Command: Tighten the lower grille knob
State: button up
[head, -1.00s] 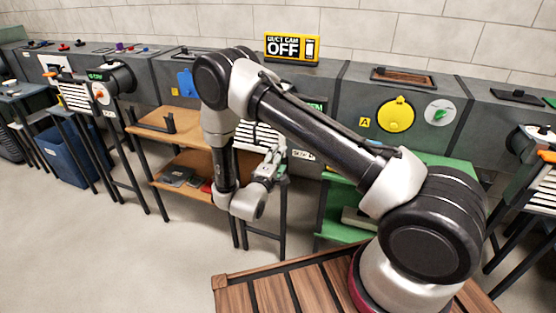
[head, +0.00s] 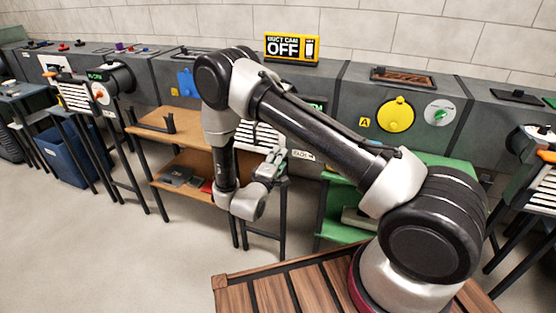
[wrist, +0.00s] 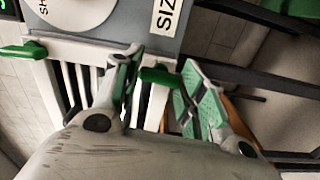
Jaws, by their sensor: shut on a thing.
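The white slatted grille (head: 257,135) is on the grey duct face behind my arm. It also fills the upper left of the wrist view (wrist: 85,52). The lower grille knob, a green lever (wrist: 158,75), sits at the grille's edge between my fingers. My gripper (wrist: 162,66) is shut on this knob, one finger on each side; the exact contact is partly hidden by the left finger. In the head view my gripper (head: 279,155) is at the grille's lower right, and the knob cannot be made out. A second green knob (wrist: 22,50) is at the grille's other edge, away from my fingers.
A white round plate (wrist: 75,12) and a SIZE label (wrist: 166,16) are beside the grille. Wooden shelves (head: 160,127) stand left of my gripper and a green shelf (head: 330,215) stands right. Dark stand legs (head: 283,225) are below. The floor in front is clear.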

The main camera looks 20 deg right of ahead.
jog(key=shift+m, duration=17)
jog(key=o, duration=1)
jog(key=shift+o, duration=0.2)
